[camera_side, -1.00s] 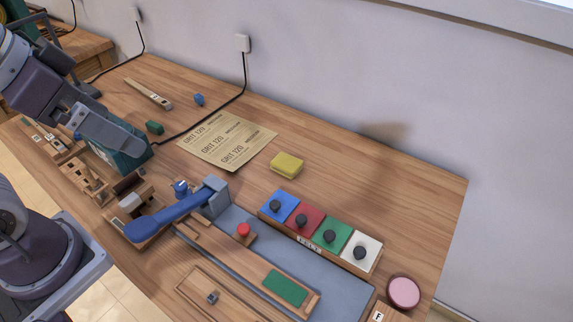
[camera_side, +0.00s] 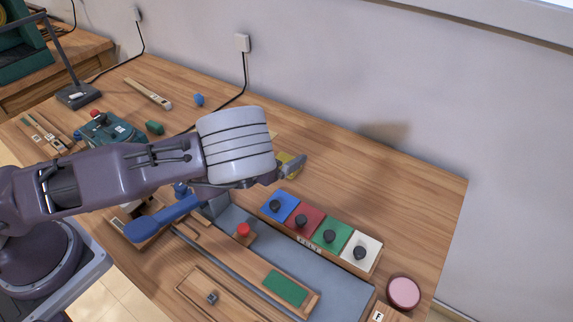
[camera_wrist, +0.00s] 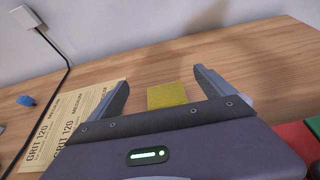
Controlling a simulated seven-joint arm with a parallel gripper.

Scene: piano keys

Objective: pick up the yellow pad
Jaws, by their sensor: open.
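The yellow pad (camera_wrist: 167,95) lies flat on the wooden table in the wrist view, between the two fingers of my gripper (camera_wrist: 160,88) as seen there. The fingers are spread apart, with a gap on both sides of the pad. In the side view, the pad (camera_side: 288,160) is mostly hidden behind my wrist and my gripper (camera_side: 295,168), and only a yellow part shows. My gripper is open and empty. Whether its fingertips are at the pad's height cannot be told.
Blue, red, green and white blocks with black knobs (camera_side: 318,230) stand in a row in front of the pad. A sandpaper sheet (camera_wrist: 72,125) lies to its left. A pink disc (camera_side: 404,292) is at the right. The table behind the pad and to its right is clear.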

